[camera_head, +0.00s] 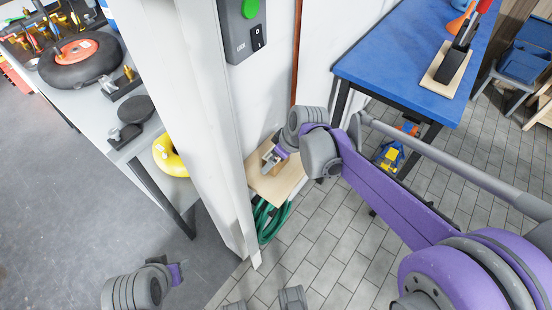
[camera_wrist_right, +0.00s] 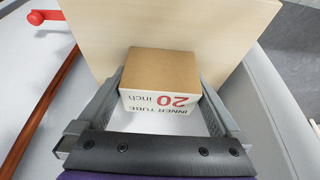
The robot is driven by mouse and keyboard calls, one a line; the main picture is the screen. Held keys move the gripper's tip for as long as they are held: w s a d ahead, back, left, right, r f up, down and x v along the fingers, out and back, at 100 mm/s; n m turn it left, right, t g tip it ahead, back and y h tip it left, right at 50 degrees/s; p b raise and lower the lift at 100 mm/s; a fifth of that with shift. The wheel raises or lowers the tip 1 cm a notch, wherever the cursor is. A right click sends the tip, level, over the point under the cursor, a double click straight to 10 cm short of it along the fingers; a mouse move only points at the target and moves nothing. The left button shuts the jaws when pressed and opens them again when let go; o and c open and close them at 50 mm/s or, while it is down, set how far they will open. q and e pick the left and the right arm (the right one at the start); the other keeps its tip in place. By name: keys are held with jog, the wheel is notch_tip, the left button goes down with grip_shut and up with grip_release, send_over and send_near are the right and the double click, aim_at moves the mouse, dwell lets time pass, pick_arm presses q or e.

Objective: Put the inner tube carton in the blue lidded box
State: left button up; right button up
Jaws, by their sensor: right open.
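The inner tube carton (camera_wrist_right: 162,108) shows in the right wrist view, with a brown top and a white printed face reading "INNER TUBE 20 inch". It rests on a pale wooden board (camera_wrist_right: 180,28). My right gripper (camera_wrist_right: 160,78) is open, with one finger on each side of the carton; I cannot tell whether they touch it. In the head view my right gripper (camera_head: 271,162) is over the small wooden shelf top (camera_head: 282,184) and mostly hides the carton. I cannot make out the blue lidded box for certain.
A white wall panel (camera_head: 205,120) stands close left of the shelf. A green hose (camera_head: 268,222) hangs below it. A blue-topped table (camera_head: 400,62) is at the right. A grey bench (camera_head: 130,100) at the left holds a tyre (camera_head: 80,62). The tiled floor between is mostly open.

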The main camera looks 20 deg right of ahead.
jog(key=shift+r, duration=0.1)
jog(key=c, duration=1.3)
